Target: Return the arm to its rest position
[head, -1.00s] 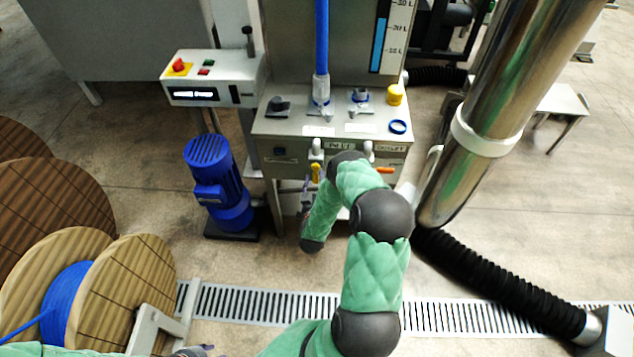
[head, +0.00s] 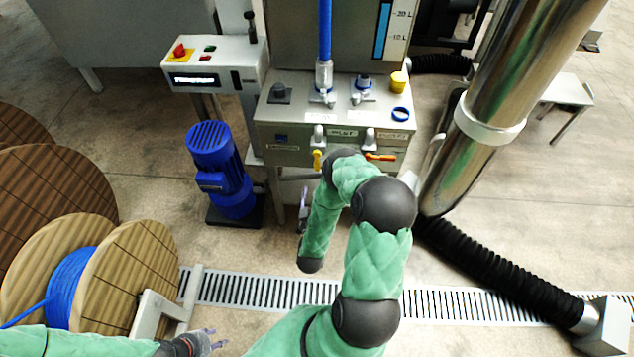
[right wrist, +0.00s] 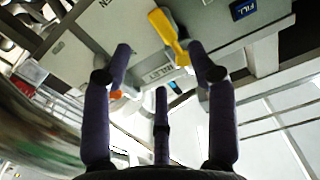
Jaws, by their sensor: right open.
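My right arm, in green padding, reaches forward in the middle of the head view and bends back down. Its gripper (head: 303,212) points at the floor side of the machine front, partly hidden by my forearm. In the right wrist view the fingers (right wrist: 160,65) are spread apart with nothing between them. Beyond them are a yellow valve handle (right wrist: 168,32) and an inlet label; the handle also shows in the head view (head: 317,160). My left gripper (head: 212,341) is low at the left, near the bottom edge, with no object visible at it; its opening is unclear.
The machine's valve panel (head: 300,115) stands ahead, with an orange handle (head: 380,157). A blue motor (head: 218,170) is left of my right gripper. A cable reel (head: 130,275) is at the left. A steel pipe (head: 490,110) and black hose (head: 500,280) are at the right.

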